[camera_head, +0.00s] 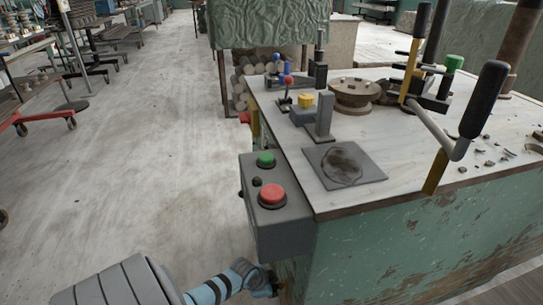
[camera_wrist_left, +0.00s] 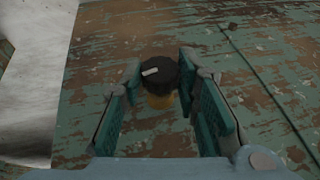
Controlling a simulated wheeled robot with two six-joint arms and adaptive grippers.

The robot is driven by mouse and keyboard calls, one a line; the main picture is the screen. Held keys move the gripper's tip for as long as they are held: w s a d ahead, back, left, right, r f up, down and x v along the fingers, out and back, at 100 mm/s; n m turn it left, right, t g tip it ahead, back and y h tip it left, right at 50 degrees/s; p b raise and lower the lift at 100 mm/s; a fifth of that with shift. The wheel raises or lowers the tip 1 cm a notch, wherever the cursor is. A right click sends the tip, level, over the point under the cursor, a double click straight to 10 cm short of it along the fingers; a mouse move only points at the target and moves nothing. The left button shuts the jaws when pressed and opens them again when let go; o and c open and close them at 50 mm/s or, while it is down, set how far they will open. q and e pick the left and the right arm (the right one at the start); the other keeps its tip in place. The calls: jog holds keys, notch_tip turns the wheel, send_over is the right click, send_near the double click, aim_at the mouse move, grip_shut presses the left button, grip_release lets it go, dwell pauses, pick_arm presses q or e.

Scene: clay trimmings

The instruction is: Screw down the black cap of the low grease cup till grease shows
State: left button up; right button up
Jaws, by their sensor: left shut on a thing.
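In the head view the left gripper (camera_head: 272,284) is low beside the machine's green side, under the control box. There the cup and cap cannot be made out. Whether any grease shows cannot be told in the dim wrist view. My right gripper is not in view.
A grey control box (camera_head: 282,232) with a red button (camera_head: 272,195) and a green button (camera_head: 265,158) juts out above my left gripper. Levers, including a black-handled one (camera_head: 484,98), stand on the pale machine top (camera_head: 300,165).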

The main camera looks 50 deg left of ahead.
pick_arm(q)
jog(key=shift+s+d+t+y+p, duration=0.15)
jog(key=shift+d+t+y+p, duration=0.2)
jog(key=shift+y+p, duration=0.35)
jog(key=shift+m, duration=0.3)
jog(key=shift+f+t+y, duration=0.15)
jog(key=shift+t+y, duration=0.2)
jog(key=shift+y, duration=0.15)
jog(key=shift+f+t+y, duration=0.2)
jog(key=shift+t+y, duration=0.1)
jog(key=shift+y, duration=0.2)
jog(key=t+y+b, duration=0.1)
jog(key=m+t+y+b, duration=0.1)
jog(key=b, duration=0.1)
jog(key=shift+s+d+f+y, duration=0.15)
jog(key=shift+d+y, duration=0.1)
jog(key=shift+y, duration=0.05)
jog(key=m+t+y, duration=0.1)
jog(key=y, duration=0.1)
jog(key=shift+f+t+y, duration=0.1)
jog(key=shift+t+y, duration=0.2)
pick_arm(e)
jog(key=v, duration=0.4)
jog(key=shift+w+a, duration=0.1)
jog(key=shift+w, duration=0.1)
pick_arm(q)
jog(key=shift+s+a, duration=0.1)
